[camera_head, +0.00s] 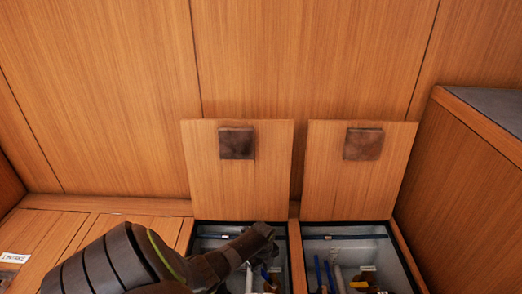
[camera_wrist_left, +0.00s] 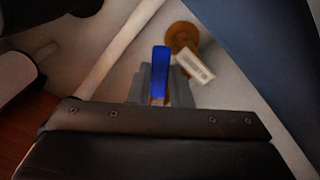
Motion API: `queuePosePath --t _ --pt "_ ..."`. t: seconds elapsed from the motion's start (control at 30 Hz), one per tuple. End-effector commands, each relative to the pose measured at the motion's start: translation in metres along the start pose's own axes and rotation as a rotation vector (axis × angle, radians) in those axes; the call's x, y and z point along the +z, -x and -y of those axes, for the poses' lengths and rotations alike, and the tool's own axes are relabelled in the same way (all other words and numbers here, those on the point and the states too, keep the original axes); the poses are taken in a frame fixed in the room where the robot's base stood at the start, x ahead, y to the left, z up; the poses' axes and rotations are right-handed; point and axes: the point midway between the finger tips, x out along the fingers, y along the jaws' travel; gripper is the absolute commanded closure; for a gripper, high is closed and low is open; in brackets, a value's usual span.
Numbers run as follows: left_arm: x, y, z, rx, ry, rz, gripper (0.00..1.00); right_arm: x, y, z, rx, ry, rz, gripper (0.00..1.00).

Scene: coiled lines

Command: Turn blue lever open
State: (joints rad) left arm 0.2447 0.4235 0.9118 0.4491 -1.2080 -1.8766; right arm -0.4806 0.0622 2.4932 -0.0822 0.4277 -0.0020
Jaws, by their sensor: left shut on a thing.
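The blue lever (camera_wrist_left: 160,70) stands up between the grey fingers of my left gripper (camera_wrist_left: 161,92) in the left wrist view. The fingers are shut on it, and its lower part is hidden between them. In the head view my left gripper (camera_head: 262,250) reaches down into the left open compartment (camera_head: 210,243). A small blue piece (camera_head: 264,272) shows just below the gripper there. I cannot tell from the head view how the lever is turned. My right gripper is not in view.
Two wooden hatch lids (camera_head: 265,190) (camera_head: 335,192) stand raised against the wall. The right compartment (camera_head: 400,268) holds pipes and blue parts. A white pipe (camera_wrist_left: 118,52), a brass-coloured fitting (camera_wrist_left: 182,38) and a white tag (camera_wrist_left: 195,62) lie close to the lever. A wooden cabinet stands at right.

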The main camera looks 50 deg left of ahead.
Motion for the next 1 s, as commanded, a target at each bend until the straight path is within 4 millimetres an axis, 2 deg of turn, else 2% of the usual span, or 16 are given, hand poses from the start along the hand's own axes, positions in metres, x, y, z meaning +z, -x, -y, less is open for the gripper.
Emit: queuePosePath --t 0.37,0.4,0.53,1.0 --pt "-0.0002 0.0005 0.0016 -0.003 -0.003 0.001 1.00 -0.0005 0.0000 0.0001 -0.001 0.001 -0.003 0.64" --pt "-0.0002 0.0005 0.0015 -0.003 -0.003 0.001 0.78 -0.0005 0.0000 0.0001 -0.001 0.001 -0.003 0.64" --pt "-0.0002 0.0004 0.0013 -0.002 -0.003 0.000 0.61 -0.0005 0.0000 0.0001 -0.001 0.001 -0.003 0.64" --pt "-0.0003 0.0005 -0.0041 0.000 0.055 0.000 0.60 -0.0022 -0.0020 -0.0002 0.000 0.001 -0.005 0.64"
